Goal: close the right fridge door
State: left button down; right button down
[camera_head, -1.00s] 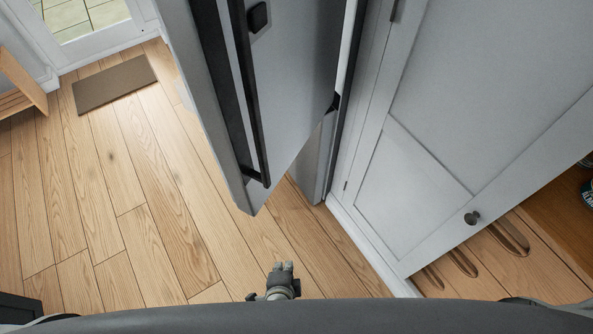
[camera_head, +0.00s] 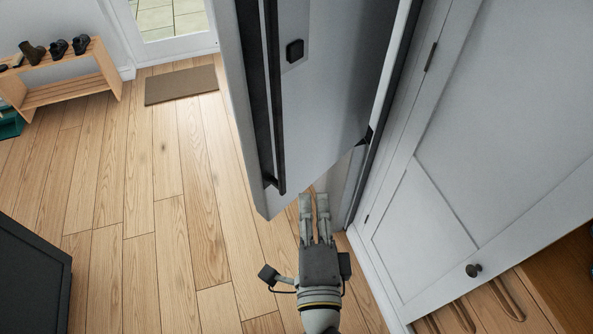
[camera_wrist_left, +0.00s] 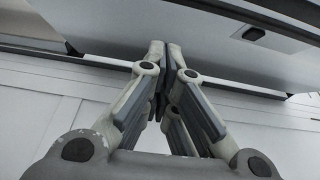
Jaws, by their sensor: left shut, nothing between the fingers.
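The fridge door (camera_head: 325,95) stands open in the head view, a tall grey panel with a long dark handle (camera_head: 274,110) near its left edge and a small dark square above. Its face also shows at the top of the left wrist view (camera_wrist_left: 200,30). My left gripper (camera_head: 314,198) is shut and empty, just right of the door's lower corner, fingers pointing toward the door. In the left wrist view its fingertips (camera_wrist_left: 165,48) meet close to the door; contact cannot be told. My right gripper is out of view.
A white cabinet door (camera_head: 470,150) with a round knob (camera_head: 473,270) stands right of the fridge. A dark cabinet (camera_head: 32,275) is at lower left. A shoe rack (camera_head: 70,92) and a brown mat (camera_head: 181,86) lie farther back. The wooden floor between is clear.

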pick_arm(q)
jog(key=w+a+p, duration=0.1)
jog(key=w+a, duration=0.2)
jog(key=w, duration=0.4)
